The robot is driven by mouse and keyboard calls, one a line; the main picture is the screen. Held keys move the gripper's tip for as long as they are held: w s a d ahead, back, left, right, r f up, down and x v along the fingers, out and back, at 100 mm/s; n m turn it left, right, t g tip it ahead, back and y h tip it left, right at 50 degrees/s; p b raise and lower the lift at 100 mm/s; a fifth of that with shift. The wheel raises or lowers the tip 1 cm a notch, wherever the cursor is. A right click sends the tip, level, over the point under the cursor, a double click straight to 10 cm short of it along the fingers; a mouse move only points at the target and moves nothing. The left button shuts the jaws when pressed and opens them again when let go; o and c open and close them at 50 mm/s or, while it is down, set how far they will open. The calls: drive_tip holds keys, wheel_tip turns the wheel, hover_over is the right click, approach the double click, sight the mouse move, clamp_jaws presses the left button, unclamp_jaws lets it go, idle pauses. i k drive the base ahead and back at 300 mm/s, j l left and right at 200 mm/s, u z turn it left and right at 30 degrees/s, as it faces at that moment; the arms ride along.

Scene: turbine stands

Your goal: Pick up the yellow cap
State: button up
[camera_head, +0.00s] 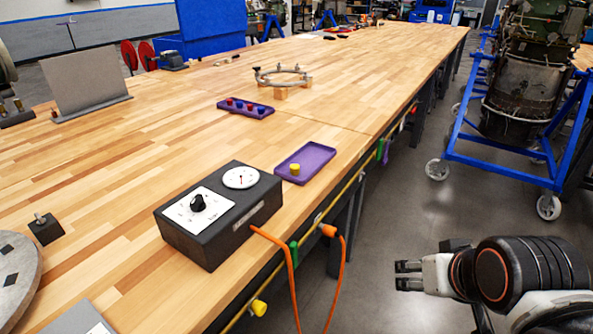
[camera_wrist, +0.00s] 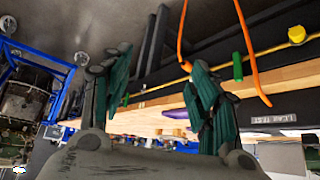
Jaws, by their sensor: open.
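The small yellow cap (camera_head: 295,169) stands in the near end of a shallow purple tray (camera_head: 318,154) on the wooden table, near its right edge. My gripper (camera_head: 400,275) is at the lower right of the head view, out over the floor beside the table and well apart from the cap. Its two dark green fingers (camera_wrist: 158,62) are spread with nothing between them in the wrist view. A sliver of purple, probably the tray (camera_wrist: 175,114), shows past the table edge there. I cannot make out the cap in the wrist view.
A black box with dials (camera_head: 218,215) stands just nearer than the tray. Orange cables (camera_head: 289,262) hang off the table edge along a yellow rail (camera_head: 345,190). A second purple tray (camera_head: 245,108) holds red and blue caps. A blue engine stand (camera_head: 500,160) is at right.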

sight(295, 168)
drive_tip(key=i+j+u, duration=0.2)
drive_tip(key=u, duration=0.15)
drive_tip(key=i+j+u, duration=0.2)
drive_tip(key=j+u, duration=0.2)
